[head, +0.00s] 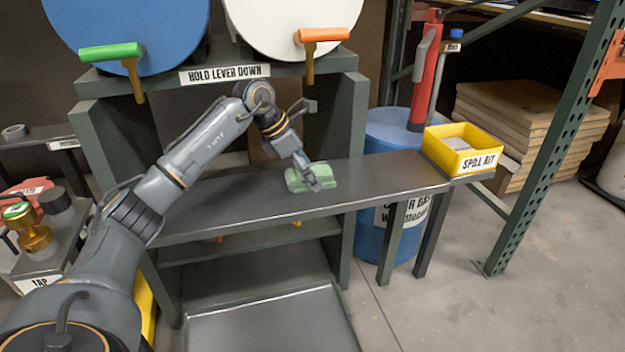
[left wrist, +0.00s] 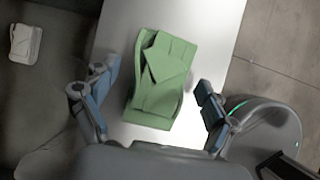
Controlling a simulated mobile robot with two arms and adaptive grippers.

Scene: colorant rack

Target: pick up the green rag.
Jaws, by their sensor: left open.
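The green rag (head: 297,180) lies folded on the dark grey shelf (head: 240,195) of the rack, below the "HOLD LEVER DOWN" sign. My left gripper (head: 306,178) is above the rag in the head view and covers part of it. In the left wrist view the rag (left wrist: 160,78) shows almost whole, with a loose fold on top. The open fingers of my left gripper (left wrist: 160,92) stand to its left and right, apart from it. I cannot tell how high they are above the shelf. My right gripper is in neither view.
Two drums with a green lever (head: 110,52) and an orange lever (head: 322,35) stand above the shelf. A yellow spill kit bin (head: 463,150) is on the right, near a blue barrel (head: 390,130). The shelf right of the rag is clear.

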